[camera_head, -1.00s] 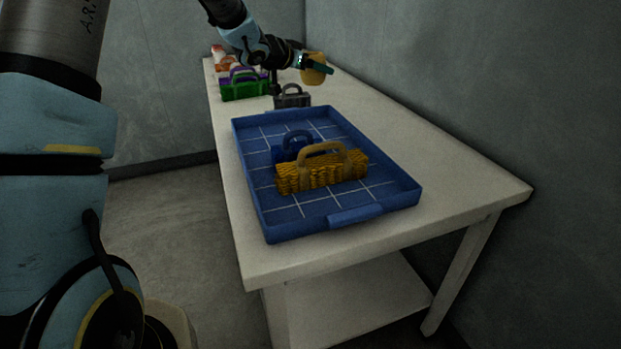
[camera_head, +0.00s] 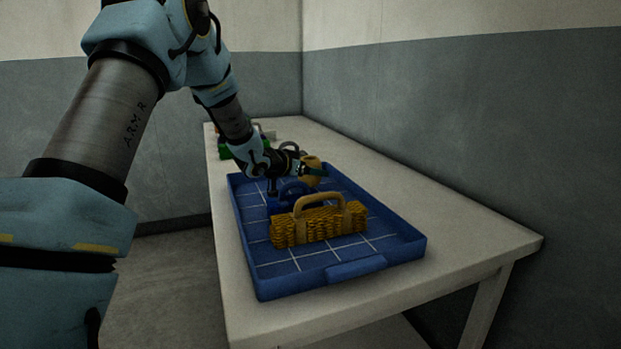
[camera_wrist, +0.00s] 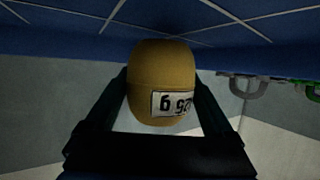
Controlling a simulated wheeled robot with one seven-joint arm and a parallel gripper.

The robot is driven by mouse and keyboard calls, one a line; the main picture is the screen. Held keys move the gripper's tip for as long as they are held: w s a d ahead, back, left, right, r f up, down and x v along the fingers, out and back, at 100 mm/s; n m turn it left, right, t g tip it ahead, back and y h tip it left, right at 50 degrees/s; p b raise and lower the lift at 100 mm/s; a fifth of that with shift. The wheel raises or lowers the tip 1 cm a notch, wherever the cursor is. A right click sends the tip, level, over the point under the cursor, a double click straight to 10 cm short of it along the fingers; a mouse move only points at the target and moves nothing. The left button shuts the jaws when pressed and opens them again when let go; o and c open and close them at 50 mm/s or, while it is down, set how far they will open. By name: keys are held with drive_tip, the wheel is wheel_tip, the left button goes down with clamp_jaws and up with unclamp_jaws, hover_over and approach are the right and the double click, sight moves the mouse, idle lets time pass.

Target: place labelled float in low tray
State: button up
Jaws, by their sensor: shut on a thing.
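The labelled float is a yellow-orange rounded float (camera_wrist: 160,75) with a white number label, held between my gripper's two dark fingers in the wrist view. In the head view the float (camera_head: 311,168) shows at the end of my arm. My gripper (camera_head: 315,172) is shut on it, over the far part of the low blue tray (camera_head: 355,268). The tray has a white grid on its floor. Whether the float touches the tray cannot be told.
In the tray lie a yellow woven bundle with a handle (camera_head: 320,226) and a blue handled item (camera_head: 280,200) behind it. A green handled item (camera_head: 224,150) stands on the white table (camera_head: 450,225) beyond. The tray's front right floor is bare.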

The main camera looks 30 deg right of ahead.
drive_tip(key=shift+f, duration=0.75)
drive_tip(key=shift+f, duration=0.1)
drive_tip(key=o, duration=1.1)
drive_tip(key=shift+a, duration=0.2)
drive_tip(key=v, duration=1.1)
drive_tip(key=shift+s+a+r, duration=0.15)
drive_tip(key=shift+a+r, duration=0.1)
drive_tip(key=shift+r, duration=0.1)
